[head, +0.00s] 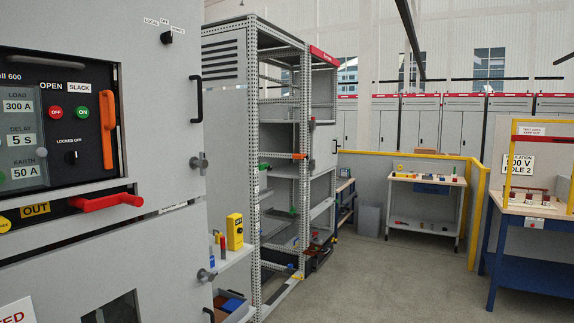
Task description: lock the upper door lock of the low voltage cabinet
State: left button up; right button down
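A grey cabinet with a control panel (55,120) fills the left of the head view. A grey knob-like lock (199,162) sits at its right edge at mid height, and a second, similar one (206,275) sits lower down. I cannot read a label that says which cabinet is the low voltage one. The turn position of either lock is too small to tell. A black door handle (196,98) is above the upper lock. Neither of my grippers is in view.
An open perforated-frame cabinet (254,130) with shelves stands beyond. A yellow box (235,231) stands on a shelf beside the lower lock. A red lever (107,202) sticks out of the near cabinet. Workbenches (428,181) stand at the right. The grey floor (390,275) between is clear.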

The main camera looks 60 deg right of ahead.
aim_at(202, 163)
jog(key=z, duration=1.3)
jog(key=i+l+u, duration=0.1)
jog(key=i+l, duration=0.2)
jog(key=l, duration=0.25)
jog(key=u, duration=0.05)
